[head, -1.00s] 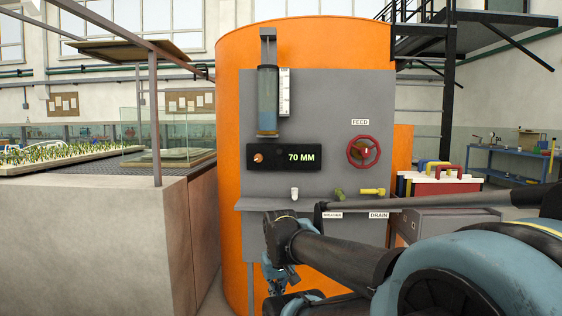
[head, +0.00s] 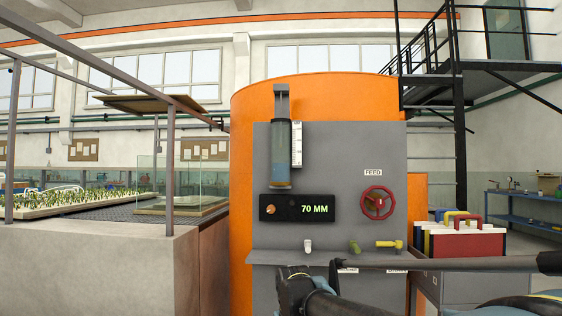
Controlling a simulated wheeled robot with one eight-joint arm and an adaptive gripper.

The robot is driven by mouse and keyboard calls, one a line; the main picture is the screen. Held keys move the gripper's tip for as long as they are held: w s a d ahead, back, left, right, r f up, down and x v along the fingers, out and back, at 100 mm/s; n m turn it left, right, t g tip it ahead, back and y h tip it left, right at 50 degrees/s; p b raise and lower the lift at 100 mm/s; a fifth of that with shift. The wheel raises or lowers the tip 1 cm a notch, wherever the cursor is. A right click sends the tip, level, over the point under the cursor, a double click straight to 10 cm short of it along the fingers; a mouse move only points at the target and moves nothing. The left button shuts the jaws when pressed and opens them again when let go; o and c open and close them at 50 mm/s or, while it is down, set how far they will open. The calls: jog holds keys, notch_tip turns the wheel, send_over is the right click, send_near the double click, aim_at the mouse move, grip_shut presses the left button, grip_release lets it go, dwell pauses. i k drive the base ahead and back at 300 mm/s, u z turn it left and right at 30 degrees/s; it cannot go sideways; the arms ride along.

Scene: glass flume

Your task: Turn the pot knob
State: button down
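A small round copper-coloured knob (head: 271,210) sits at the left end of a black display box (head: 296,207) on the grey panel (head: 340,155). It is probably the pot knob; no label beside it is readable. The display reads 70 MM in green. My arm shows at the bottom of the head view, in front of the panel's lower part. My gripper is out of the picture. Nothing touches the knob.
A clear water cylinder (head: 280,158) hangs above the display. A red FEED handwheel (head: 377,203) is at its right. Below are a white tap (head: 308,246), a green tap (head: 354,246) and a yellow tap (head: 389,244). A concrete flume wall (head: 95,275) stands left.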

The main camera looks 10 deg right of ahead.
aim_at(272, 208)
jog(key=u, duration=0.3)
jog(key=k, duration=0.85)
jog(key=z, duration=0.3)
jog(key=i, duration=0.5)
